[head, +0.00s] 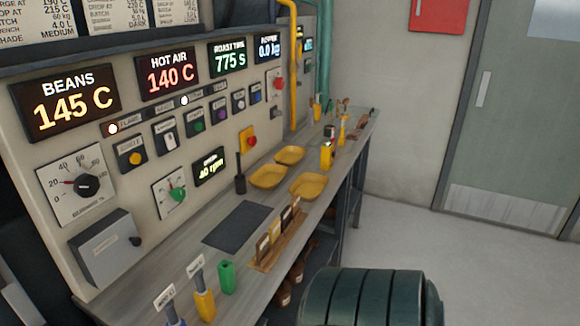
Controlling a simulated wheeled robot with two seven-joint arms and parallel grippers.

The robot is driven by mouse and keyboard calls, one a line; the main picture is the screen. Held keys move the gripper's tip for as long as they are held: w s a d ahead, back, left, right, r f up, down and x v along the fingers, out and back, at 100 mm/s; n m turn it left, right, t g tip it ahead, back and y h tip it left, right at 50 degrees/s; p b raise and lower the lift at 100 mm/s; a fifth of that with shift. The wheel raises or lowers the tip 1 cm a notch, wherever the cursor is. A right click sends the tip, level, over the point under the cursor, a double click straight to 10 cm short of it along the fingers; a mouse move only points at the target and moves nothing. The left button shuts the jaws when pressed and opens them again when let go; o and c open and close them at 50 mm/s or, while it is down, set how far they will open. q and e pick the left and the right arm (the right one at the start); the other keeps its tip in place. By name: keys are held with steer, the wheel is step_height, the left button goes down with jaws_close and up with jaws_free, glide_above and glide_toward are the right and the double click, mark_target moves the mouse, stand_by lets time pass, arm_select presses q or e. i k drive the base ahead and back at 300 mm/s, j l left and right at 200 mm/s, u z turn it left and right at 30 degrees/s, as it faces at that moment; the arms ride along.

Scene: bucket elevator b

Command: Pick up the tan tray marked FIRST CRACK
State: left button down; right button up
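Three shallow yellow-tan trays sit on the grey bench beyond the dark mat: a left tray (268,177), a far tray (290,155) and a right tray (308,185). They lie close together. No FIRST CRACK marking can be read on any of them at this size, so I cannot tell which one bears it. Neither of my grippers is in view.
The control panel (225,100) rises along the bench's left side. A dark mat (236,226) and a wooden rack (279,240) lie nearer. A green cup (227,277) stands in front. A yellow object (327,155) stands beyond the trays. Open floor (430,245) lies right.

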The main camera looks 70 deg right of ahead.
mark_target(310, 186)
steer(key=z, duration=2.35)
steer(key=u, duration=0.5)
steer(key=i+l+u, duration=0.25)
steer(key=l+u, duration=0.55)
steer(key=l, duration=0.2)
steer(key=i+l+u, duration=0.1)
steer(key=l, duration=0.85)
steer(key=i+l+u, duration=0.1)
steer(key=l, duration=0.9)
steer(key=i+l+u, duration=0.1)
steer(key=l, duration=0.85)
